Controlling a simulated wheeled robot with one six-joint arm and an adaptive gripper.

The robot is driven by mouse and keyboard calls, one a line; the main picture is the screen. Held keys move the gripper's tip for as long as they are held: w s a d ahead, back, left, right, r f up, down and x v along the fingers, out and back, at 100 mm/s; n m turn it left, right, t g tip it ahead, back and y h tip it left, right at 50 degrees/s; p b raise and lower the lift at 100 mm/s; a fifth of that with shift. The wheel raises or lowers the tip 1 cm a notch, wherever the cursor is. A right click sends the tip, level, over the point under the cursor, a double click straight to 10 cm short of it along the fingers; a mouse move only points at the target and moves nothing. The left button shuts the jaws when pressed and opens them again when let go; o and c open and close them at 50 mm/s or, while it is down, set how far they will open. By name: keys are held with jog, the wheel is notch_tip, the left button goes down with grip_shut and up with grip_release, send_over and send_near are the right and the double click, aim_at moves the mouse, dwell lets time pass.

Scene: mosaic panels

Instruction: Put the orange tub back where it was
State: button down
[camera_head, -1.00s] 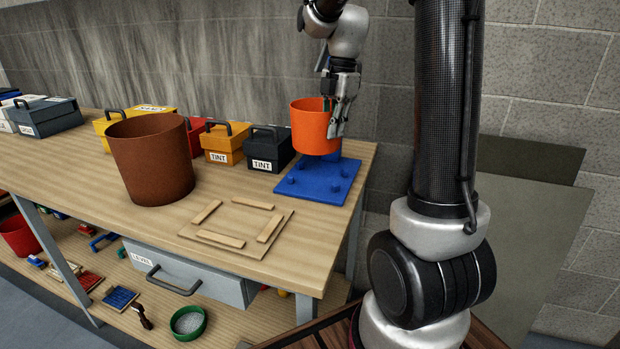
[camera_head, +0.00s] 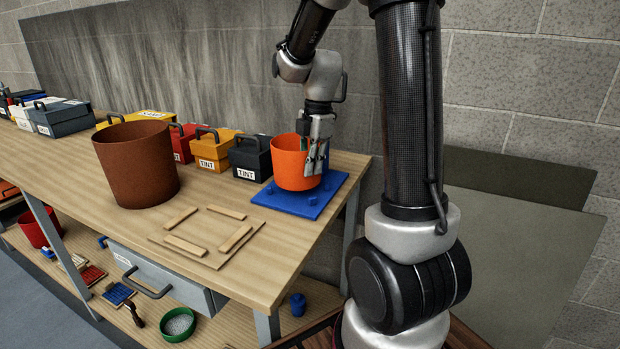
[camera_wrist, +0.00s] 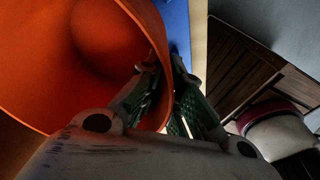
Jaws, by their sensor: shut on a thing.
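The orange tub (camera_head: 290,164) is upright at the right end of the workbench, over or on the blue board with raised pegs (camera_head: 297,207). I cannot tell for sure whether its base touches the board. My gripper (camera_head: 313,165) is shut on the right side of the tub's wall. In the wrist view one finger is inside the tub (camera_wrist: 60,60) and the other is outside, with the rim between them. A strip of the blue board (camera_wrist: 176,25) shows past the tub. The tub hides the far part of the board.
A black TINT box (camera_head: 251,160) stands close left of the tub, with a yellow TINT box (camera_head: 214,151) beyond. A large brown tub (camera_head: 136,170) stands farther left. A square panel with wooden strips (camera_head: 209,237) lies in front. The bench's right edge is close.

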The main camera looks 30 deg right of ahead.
aim_at(310, 187)
jog(key=shift+f, duration=1.7)
jog(key=shift+f, duration=0.1)
jog(key=c, duration=1.6)
grip_release()
